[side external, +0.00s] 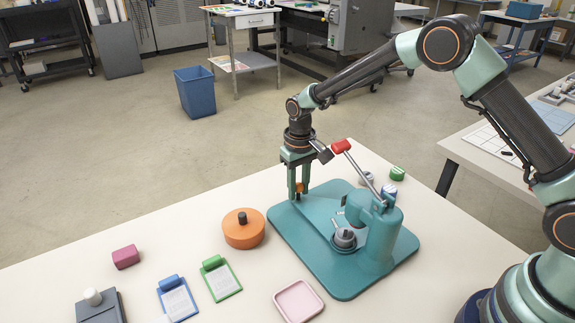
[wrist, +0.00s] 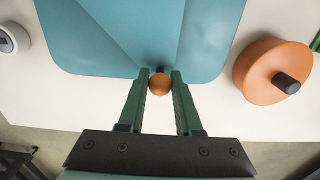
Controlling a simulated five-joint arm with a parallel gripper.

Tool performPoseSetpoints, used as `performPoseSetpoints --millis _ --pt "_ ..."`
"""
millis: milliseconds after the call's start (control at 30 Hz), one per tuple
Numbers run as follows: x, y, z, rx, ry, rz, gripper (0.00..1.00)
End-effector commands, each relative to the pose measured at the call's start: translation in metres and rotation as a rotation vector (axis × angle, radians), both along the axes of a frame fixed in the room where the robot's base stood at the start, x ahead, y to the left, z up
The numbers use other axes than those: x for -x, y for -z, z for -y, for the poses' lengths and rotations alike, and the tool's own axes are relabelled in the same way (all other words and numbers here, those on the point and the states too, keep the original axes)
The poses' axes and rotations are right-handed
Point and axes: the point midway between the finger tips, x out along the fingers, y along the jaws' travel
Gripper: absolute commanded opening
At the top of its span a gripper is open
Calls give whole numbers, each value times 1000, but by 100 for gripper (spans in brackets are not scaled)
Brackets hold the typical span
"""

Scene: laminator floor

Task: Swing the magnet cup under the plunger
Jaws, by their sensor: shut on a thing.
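A teal button press stands on the table, with a flat base (side external: 318,270) and a column (side external: 374,238) at its right. Its lever rises from the column to a red handle (side external: 341,146). A grey round cup (side external: 344,239) with a metal piece in it sits at the column's foot; I cannot tell if this is the magnet cup. The plunger is not clearly visible. My gripper (side external: 299,188) points down at the base's far left edge. Its fingers (wrist: 159,86) are shut on a small orange ball knob (wrist: 159,84), with a short dark stem behind it.
An orange round block with a black knob (side external: 243,230) stands left of the base. Blue (side external: 177,299) and green (side external: 221,279) clipboards, a pink tray (side external: 298,300) and a magenta block (side external: 125,257) lie in front and left. Small items (side external: 366,179) sit behind the press.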

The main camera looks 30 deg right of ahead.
Motion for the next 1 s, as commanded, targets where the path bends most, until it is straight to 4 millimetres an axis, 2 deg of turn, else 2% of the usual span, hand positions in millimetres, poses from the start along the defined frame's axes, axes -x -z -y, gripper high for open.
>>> performPoseSetpoints --millis 1000 --pt "13 0 -23 0 -2 0 22"
